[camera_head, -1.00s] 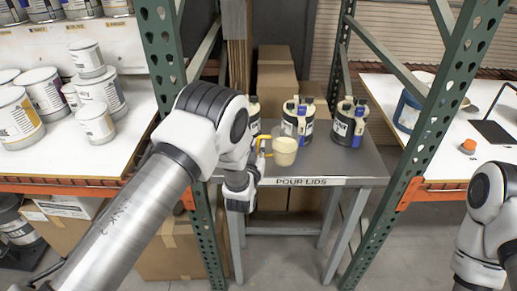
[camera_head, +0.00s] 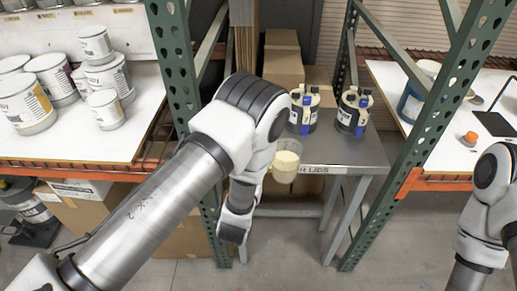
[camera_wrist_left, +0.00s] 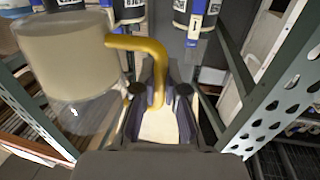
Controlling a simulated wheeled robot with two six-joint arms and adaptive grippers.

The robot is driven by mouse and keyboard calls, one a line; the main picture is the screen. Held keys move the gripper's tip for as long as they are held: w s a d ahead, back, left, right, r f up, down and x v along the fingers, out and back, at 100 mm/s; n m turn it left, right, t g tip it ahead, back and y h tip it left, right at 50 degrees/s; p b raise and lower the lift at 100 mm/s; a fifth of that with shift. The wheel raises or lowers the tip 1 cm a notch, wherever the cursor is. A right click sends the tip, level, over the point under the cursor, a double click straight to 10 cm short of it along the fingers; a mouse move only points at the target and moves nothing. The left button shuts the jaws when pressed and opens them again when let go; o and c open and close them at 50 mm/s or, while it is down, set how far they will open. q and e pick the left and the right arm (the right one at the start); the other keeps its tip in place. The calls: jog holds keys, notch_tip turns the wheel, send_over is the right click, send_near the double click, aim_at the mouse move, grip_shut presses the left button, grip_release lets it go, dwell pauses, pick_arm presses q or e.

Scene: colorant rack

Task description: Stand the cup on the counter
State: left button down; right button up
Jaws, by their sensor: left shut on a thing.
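The cup (camera_head: 286,166) is a clear beaker with cream-coloured contents and a yellow handle. It is held roughly upright in front of the grey table's front edge, covering part of its label. In the left wrist view the cup (camera_wrist_left: 72,58) fills the upper left, and its yellow handle (camera_wrist_left: 140,44) runs down between the fingers of my left gripper (camera_wrist_left: 157,98), which is shut on it. In the head view my left arm hides most of that grip. White counters show at the left (camera_head: 75,140) and right (camera_head: 450,162). My right gripper is out of frame.
Several paint cans (camera_head: 30,108) crowd the left counter, whose front strip is clear. An orange-capped item (camera_head: 469,138) stands on the right counter.

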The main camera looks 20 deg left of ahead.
pick_arm(q)
jog(key=shift+m+h, duration=0.5)
jog(key=shift+h, duration=0.3)
jog(key=s+f+b, duration=0.1)
jog(key=b, duration=0.2)
jog(key=s+a+f+b, duration=0.1)
jog(key=s+f+b, duration=0.1)
jog(key=shift+s+f+b, duration=0.25)
jog(key=shift+b, duration=0.15)
jog(key=shift+f, duration=0.1)
